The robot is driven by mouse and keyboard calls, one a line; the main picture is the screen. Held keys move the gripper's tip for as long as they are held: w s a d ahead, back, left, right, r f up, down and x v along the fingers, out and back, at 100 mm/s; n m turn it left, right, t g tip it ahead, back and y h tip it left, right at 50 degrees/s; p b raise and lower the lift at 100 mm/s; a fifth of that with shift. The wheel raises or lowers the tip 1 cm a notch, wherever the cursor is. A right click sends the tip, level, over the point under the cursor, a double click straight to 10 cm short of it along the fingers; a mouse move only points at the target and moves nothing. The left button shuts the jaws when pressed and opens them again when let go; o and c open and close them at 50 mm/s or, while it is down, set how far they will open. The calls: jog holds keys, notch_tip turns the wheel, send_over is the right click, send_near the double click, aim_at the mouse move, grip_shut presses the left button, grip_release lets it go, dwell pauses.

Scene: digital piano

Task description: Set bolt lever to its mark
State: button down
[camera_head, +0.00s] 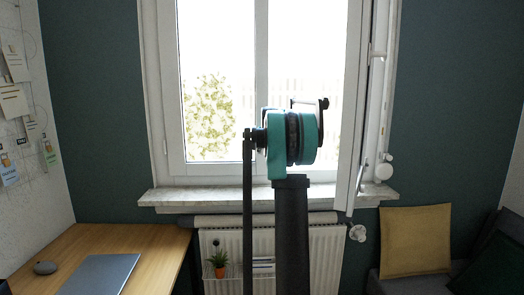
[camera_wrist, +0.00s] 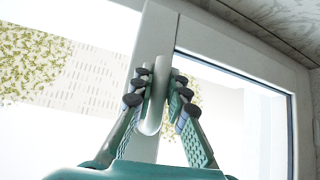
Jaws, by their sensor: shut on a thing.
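The bolt lever (camera_wrist: 160,75) is a pale, narrow, rounded handle on the white window frame in the wrist view. My gripper (camera_wrist: 158,88) has its dark-tipped fingers on both sides of it and is shut on it, with the lever's rounded lower end showing between the fingers. In the head view my arm stands in front of the window and hides my gripper and the lever. I cannot make out a mark in either view.
The window (camera_head: 210,85) has a pale sill (camera_head: 170,196) with a radiator (camera_head: 320,255) below. A wooden desk (camera_head: 150,245) with a grey laptop (camera_head: 100,274) stands left. A yellow cushion (camera_head: 415,240) sits on a dark seat at right.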

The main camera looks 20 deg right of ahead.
jog(key=c, duration=1.5)
grip_release()
jog(key=v, duration=1.2)
jog(key=s+a+f+g+y, duration=0.1)
jog(key=s+a+f, duration=0.8)
jog(key=s+f, duration=0.15)
jog(key=s+a+f+g, duration=0.2)
jog(key=s+a+f, duration=0.65)
jog(key=f, duration=0.35)
jog(key=shift+n+g, duration=0.6)
jog(key=shift+g, duration=0.3)
jog(key=s+a+f, duration=0.2)
jog(key=s+f, duration=0.4)
jog(key=s, duration=0.2)
jog(key=s+a+f, duration=0.2)
jog(key=s+f, duration=0.4)
jog(key=s, duration=0.3)
jog(key=s+a+f, duration=0.2)
jog(key=s+f, duration=0.4)
jog(key=s, duration=0.2)
jog(key=shift+s+a+f, duration=0.15)
jog(key=shift+s+f, duration=0.1)
jog(key=shift+s, duration=0.05)
